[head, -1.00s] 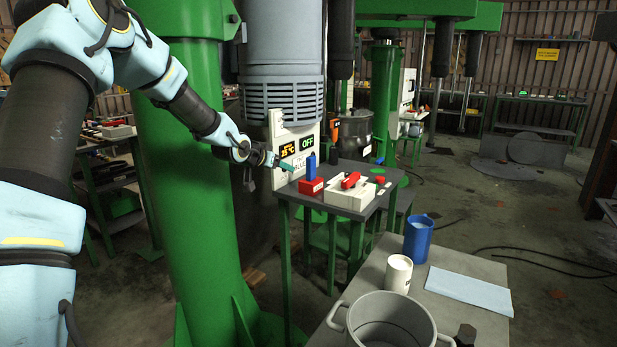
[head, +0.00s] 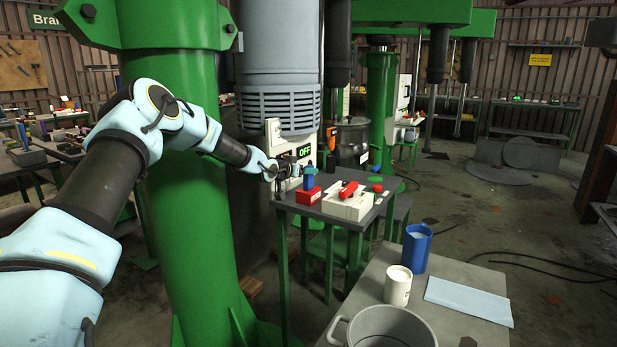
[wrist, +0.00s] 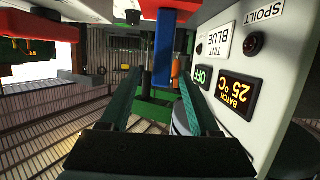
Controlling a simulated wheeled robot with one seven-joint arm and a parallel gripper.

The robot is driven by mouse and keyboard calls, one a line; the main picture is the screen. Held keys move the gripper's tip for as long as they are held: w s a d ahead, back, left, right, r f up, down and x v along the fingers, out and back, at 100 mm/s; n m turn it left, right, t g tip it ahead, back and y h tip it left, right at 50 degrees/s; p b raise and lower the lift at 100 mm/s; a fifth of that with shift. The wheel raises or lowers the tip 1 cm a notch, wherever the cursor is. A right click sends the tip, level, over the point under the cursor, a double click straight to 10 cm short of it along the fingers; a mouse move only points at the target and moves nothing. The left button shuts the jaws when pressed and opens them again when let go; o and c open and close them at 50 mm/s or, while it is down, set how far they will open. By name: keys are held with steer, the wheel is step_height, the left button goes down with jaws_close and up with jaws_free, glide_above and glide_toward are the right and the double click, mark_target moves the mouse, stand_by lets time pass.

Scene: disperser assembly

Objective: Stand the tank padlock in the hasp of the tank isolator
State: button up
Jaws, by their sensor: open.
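A blue upright block (head: 309,180) stands on a red block (head: 307,196) on the green-legged table; I take this piece for the tank padlock, but the label is not readable. A white box with a red lever (head: 348,204), apparently the tank isolator, sits to its right. Its hasp cannot be made out. My gripper (head: 297,170) is beside the blue block at its upper left. In the upside-down wrist view, the open teal fingers (wrist: 160,85) lie on either side of the blue block (wrist: 164,58), with the red block (wrist: 168,10) above it in the picture. No grip on it shows.
A white panel with displays (wrist: 240,95) is close on the right in the wrist view. Small red and green pieces (head: 377,188) lie at the table's right. A nearer bench holds a blue cup (head: 416,246), a white cup (head: 397,285) and a grey pot (head: 385,330).

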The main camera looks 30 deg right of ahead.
steer(key=shift+p+x, duration=0.4)
steer(key=shift+x, duration=1)
steer(key=shift+c, duration=0.4)
jaws_close()
